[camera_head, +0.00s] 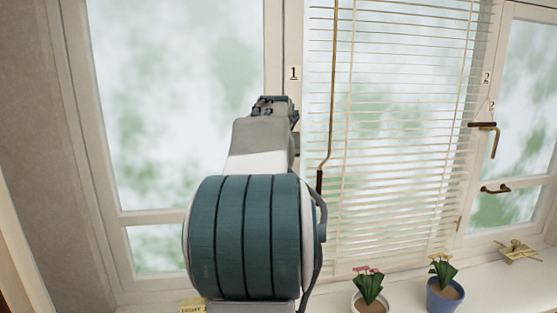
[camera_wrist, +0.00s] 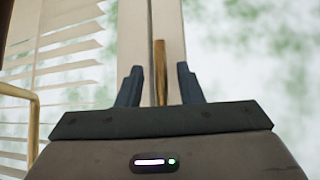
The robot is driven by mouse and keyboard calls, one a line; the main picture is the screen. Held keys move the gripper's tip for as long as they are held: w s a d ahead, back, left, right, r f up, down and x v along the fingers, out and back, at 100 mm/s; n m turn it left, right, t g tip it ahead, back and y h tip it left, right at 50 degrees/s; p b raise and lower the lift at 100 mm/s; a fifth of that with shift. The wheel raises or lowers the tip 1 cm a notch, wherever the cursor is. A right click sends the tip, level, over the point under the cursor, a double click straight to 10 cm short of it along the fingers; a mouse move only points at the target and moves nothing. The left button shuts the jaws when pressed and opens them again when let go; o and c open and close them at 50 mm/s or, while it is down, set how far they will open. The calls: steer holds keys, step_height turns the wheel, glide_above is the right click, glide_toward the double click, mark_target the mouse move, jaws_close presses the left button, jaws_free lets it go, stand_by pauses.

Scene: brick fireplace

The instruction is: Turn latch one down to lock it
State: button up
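Latch one shows in the wrist view as a narrow brass handle (camera_wrist: 160,72) against the white window frame. My gripper (camera_wrist: 158,84) has its two dark fingers apart, one on each side of the handle. I see gaps between the handle and both fingers. The handle's far end and its pivot are not clear in this view. In the head view my arm covers latch one and the fingers; only the "1" label (camera_head: 293,73) shows above, on the frame post.
White blinds (camera_head: 390,120) hang right of my arm, with a brass wand (camera_head: 332,90) close beside it. A second latch (camera_head: 485,125) is on the right frame. Flowerpots (camera_head: 443,295) (camera_head: 371,300) stand on the sill below.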

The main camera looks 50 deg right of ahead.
steer(key=b+v, duration=0.1)
steer(key=v, duration=1.2)
steer(key=shift+s+a+r, duration=0.2)
steer(key=shift+a+r, duration=0.05)
steer(key=w+a+f+n+y, duration=0.2)
steer(key=a+f+n, duration=0.1)
steer(key=a+f, duration=0.6)
steer(key=w+a+f+n+y, duration=0.1)
steer(key=a+f+n+y, duration=0.15)
steer(key=a+f, duration=0.7)
steer(key=s+a+f+n+g+y, duration=0.1)
steer(key=s+a+f+n, duration=0.1)
steer(key=s+a+f, duration=0.3)
steer(key=s+a+f+n+g+y, duration=0.1)
steer(key=s+a+f+n, duration=0.1)
steer(key=s+a+f, duration=0.3)
steer(key=a+f, duration=0.4)
steer(key=a, duration=0.4)
steer(key=shift+s+a+f+n+g, duration=0.2)
steer(key=shift+s+f+n+g, duration=0.1)
steer(key=shift+f+n, duration=0.1)
steer(key=shift+d+y, duration=0.1)
steer(key=shift+y, duration=0.15)
